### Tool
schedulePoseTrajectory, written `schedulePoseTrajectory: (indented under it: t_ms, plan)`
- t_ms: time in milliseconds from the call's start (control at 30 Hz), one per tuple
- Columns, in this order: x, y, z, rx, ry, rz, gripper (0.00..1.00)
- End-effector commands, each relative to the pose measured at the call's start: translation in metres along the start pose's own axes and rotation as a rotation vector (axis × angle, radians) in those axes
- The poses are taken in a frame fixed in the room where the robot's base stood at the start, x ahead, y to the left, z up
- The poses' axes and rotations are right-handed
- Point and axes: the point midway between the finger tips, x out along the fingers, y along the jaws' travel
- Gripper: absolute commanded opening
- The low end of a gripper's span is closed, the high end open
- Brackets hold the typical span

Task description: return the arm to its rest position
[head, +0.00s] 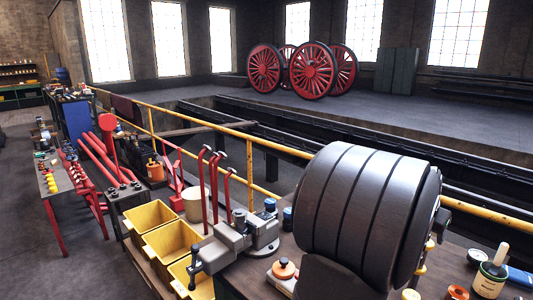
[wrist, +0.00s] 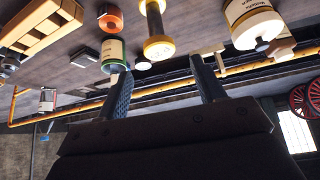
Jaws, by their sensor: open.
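My gripper (wrist: 161,64) shows in the wrist view with its two dark, ridged fingers well apart. Nothing is between them. The wrist picture is upside down, with the bench top along its upper edge. A labelled bottle with a green band (wrist: 113,55) appears close to the left fingertip; I cannot tell whether they touch. A yellow-ended handled tool (wrist: 158,46) shows beyond the gap between the fingers. My gripper is not visible in the head view.
In the head view, a grey vise (head: 235,237) and an orange-topped item (head: 284,268) are on the bench. Yellow bins (head: 152,217) stand left. A yellow rail (head: 215,127) runs behind. A large dark banded cylinder hides part of the bench; I cannot tell what it belongs to.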

Motion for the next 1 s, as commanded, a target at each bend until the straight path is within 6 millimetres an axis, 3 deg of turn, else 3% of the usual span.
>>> schedulePoseTrajectory:
  t_ms: [500, 700, 1000]
  plan:
    - [0.099, 0.001, 0.002, 0.000, 0.000, 0.001, 0.63]
    - [0.057, 0.000, -0.024, 0.001, 0.008, -0.002, 0.63]
    - [0.022, 0.050, -0.025, 0.004, 0.004, 0.001, 0.63]
